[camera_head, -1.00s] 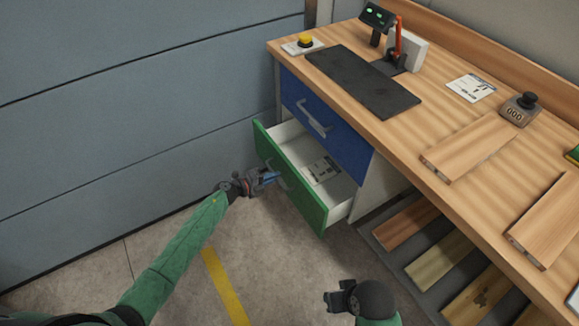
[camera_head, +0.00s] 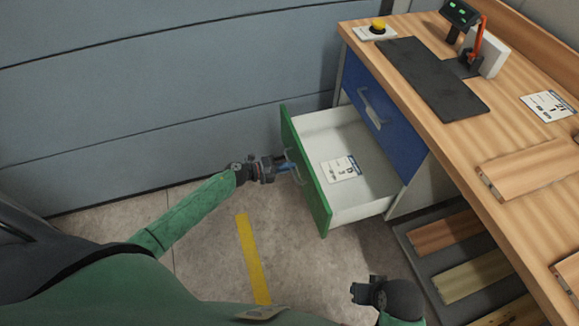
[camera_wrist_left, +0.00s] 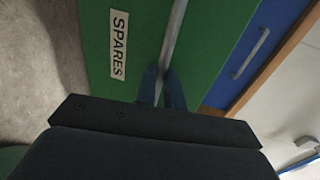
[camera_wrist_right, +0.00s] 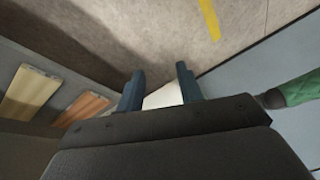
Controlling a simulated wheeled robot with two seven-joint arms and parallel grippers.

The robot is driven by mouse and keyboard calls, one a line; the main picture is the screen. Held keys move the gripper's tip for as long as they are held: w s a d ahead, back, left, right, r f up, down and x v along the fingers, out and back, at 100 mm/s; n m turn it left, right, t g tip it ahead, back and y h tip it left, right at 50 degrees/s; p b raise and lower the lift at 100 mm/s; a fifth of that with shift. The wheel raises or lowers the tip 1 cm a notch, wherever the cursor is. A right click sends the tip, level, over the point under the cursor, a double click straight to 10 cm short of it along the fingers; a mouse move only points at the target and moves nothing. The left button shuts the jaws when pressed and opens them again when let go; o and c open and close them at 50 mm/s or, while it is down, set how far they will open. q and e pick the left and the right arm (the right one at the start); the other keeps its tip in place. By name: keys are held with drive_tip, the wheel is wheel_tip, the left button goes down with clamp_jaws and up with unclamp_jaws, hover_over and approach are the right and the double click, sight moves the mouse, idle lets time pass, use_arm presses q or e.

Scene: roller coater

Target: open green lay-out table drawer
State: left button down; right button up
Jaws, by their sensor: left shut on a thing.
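The green drawer (camera_head: 306,172) of the lay-out table stands pulled well out below the blue drawer (camera_head: 384,115). Its white inside shows, with a printed card (camera_head: 341,169) lying on the bottom. My left gripper (camera_head: 287,167) is shut on the bar handle (camera_head: 297,169) of the green front. In the left wrist view the fingers (camera_wrist_left: 162,88) close around the handle bar (camera_wrist_left: 174,35), beside a "SPARES" label (camera_wrist_left: 119,45). My right gripper (camera_head: 360,292) hangs low in front of the table, apart from it. Its fingers (camera_wrist_right: 160,88) are spread and empty in the right wrist view.
The wooden table top (camera_head: 500,185) holds a dark mat (camera_head: 430,80), a yellow button (camera_head: 378,26) and wooden boards. A lower shelf (camera_head: 410,235) with boards is at the right. A grey wall (camera_head: 150,90) stands behind; the floor in front is clear.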

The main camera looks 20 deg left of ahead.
use_arm(q)
drive_tip(key=c, duration=1.5)
unclamp_jaws()
use_arm(e)
drive_tip(key=shift+w, duration=0.1)
use_arm(q)
drive_tip(key=shift+a, duration=0.1)
